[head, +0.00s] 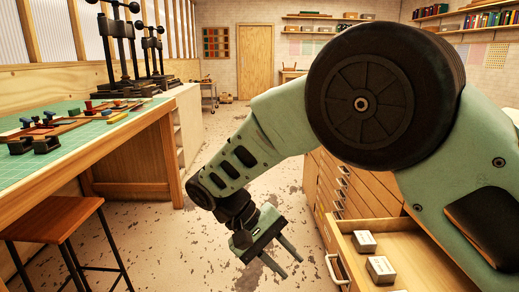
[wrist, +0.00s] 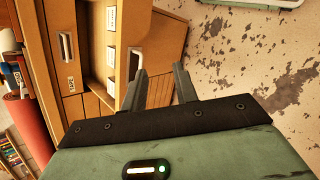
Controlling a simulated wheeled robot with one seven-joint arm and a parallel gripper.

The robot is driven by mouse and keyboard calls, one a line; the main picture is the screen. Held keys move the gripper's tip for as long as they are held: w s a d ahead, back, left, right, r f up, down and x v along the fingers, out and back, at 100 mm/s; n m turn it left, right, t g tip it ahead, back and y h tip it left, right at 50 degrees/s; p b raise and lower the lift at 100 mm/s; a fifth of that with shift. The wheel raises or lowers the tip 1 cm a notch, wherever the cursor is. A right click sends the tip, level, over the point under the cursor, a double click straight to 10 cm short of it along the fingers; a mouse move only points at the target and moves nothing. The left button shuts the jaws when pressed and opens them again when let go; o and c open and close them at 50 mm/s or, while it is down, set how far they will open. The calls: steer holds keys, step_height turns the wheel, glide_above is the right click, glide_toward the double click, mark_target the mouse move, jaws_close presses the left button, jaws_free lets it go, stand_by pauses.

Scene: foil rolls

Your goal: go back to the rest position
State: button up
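My gripper (head: 292,268) hangs in the aisle over the speckled floor, left of the open drawer (head: 343,254), with its fingers pointing down and to the right. In the wrist view its two dark fingers (wrist: 160,70) stand apart with nothing between them, so it is open and empty. My arm reaches in from the right of the head view and bends down to the gripper.
The open drawer of the wooden cabinet (head: 316,190) holds small pale boxes (head: 380,268). A workbench with a green mat (head: 20,172), a stool (head: 50,219) and black presses (head: 120,48) stand on the left. The aisle floor (head: 220,125) is clear towards the door (head: 254,75).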

steer(key=s+d+r+n+t+y, duration=0.1)
steer(key=s+d+r+n+y, duration=0.3)
steer(key=s, duration=0.6)
steer(key=s+d+r+t+y, duration=0.1)
steer(key=s+d+y, duration=0.4)
steer(key=s, duration=0.4)
step_height(320, 180, up, 13)
steer(key=p, duration=1.3)
steer(key=shift+s+d, duration=0.25)
steer(key=shift+s, duration=0.05)
steer(key=shift+r, duration=0.1)
